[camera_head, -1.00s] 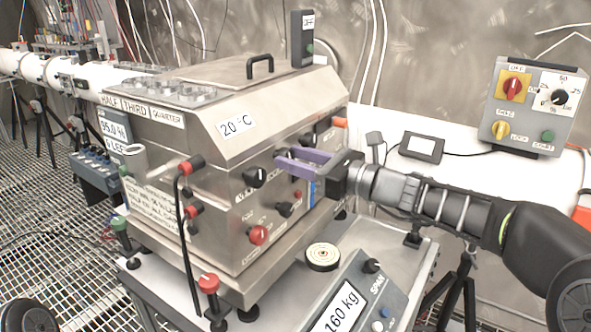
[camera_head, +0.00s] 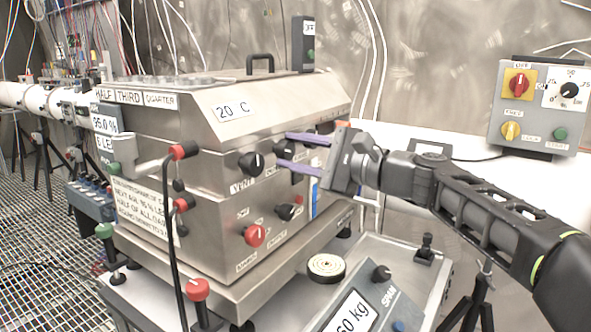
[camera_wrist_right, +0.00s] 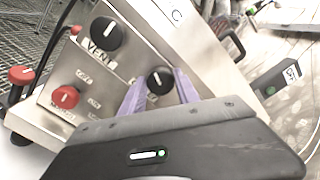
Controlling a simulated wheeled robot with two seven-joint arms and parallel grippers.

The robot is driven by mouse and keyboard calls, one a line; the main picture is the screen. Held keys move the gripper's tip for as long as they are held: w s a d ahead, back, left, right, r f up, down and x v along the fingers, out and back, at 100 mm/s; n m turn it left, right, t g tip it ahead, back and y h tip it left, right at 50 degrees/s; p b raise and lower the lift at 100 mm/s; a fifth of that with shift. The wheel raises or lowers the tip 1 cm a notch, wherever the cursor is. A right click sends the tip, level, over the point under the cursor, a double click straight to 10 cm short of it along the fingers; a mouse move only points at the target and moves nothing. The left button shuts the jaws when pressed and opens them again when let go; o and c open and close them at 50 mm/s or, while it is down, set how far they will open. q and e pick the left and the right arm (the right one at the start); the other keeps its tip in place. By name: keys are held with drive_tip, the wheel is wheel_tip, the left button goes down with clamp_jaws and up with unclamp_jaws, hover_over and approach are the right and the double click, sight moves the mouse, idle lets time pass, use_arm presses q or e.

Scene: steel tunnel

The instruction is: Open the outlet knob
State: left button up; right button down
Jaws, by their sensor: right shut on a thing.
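A steel box (camera_head: 262,125) with knobs on its front stands on a scale-like bench. My right gripper (camera_head: 296,152) comes in from the right, its two purple fingers reaching to the upper right of the front panel. In the right wrist view, the fingers (camera_wrist_right: 160,92) are shut on a black knob (camera_wrist_right: 160,80) with a white mark, one on each side. A larger black knob marked VENT (camera_wrist_right: 105,33) and a red knob (camera_wrist_right: 65,97) are beside it. The head view also shows black knobs (camera_head: 251,162) and a red knob (camera_head: 255,235). I cannot read which label is the outlet's. My left gripper is not in view.
A bench scale (camera_head: 388,272) with a display and a round disc (camera_head: 326,268) stands in front of the box. A grey control box (camera_head: 540,108) with a red switch is at the right. A black cable (camera_head: 170,230) hangs at the box's left corner.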

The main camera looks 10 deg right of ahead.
drive_tip(key=n+b, duration=0.4)
drive_tip(key=shift+f+n, duration=0.3)
drive_tip(key=shift+f, duration=0.05)
drive_tip(key=n+b, duration=0.4)
drive_tip(key=n, duration=0.1)
drive_tip(key=n+b, duration=0.3)
drive_tip(key=n, duration=0.2)
drive_tip(key=shift+f, duration=0.1)
drive_tip(key=n+b, duration=0.2)
drive_tip(key=n, duration=0.2)
drive_tip(key=shift+n, duration=0.4)
drive_tip(key=c, duration=0.9)
unclamp_jaws()
drive_tip(key=shift+d, duration=0.1)
